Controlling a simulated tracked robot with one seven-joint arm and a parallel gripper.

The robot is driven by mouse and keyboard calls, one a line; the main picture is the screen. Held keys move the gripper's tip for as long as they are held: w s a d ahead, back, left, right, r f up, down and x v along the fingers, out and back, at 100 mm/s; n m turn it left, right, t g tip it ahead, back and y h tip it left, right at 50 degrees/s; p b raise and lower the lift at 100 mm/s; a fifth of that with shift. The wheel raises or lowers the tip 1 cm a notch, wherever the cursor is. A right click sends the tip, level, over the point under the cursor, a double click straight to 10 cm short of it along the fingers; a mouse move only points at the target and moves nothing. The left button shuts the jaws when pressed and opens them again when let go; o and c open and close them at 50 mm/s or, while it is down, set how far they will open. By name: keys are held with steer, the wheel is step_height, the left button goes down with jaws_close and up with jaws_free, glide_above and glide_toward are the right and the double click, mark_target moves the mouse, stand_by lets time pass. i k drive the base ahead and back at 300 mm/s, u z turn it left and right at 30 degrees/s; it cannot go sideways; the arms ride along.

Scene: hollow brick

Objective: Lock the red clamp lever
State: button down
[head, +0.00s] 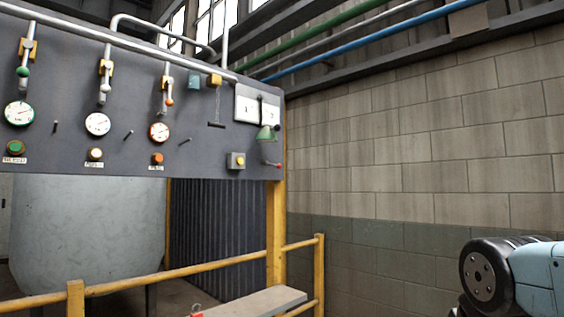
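A small red piece (197,315) with a thin metal loop shows at the bottom edge, beside the grey bench top (255,304). It is mostly cut off, and I cannot tell whether it is the red clamp lever. A short lever with a red knob (279,166) sticks out at the lower right of the dark panel (215,150). I cannot tell whether that lever is locked. My arm shows at the lower right, well apart from both red things. My gripper is not in view.
Yellow railings (190,272) and a yellow post (276,225) stand in front of a pale tank (85,235). The panel carries gauges (98,124), valves and buttons. A block wall (420,160) closes the right side.

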mark_target(280, 166)
steer(key=u, duration=0.5)
steer(key=i, duration=1.75)
steer(key=z, duration=0.55)
steer(key=k, duration=0.9)
steer(key=z, duration=0.2)
steer(key=i, duration=0.9)
steer(key=u, duration=0.1)
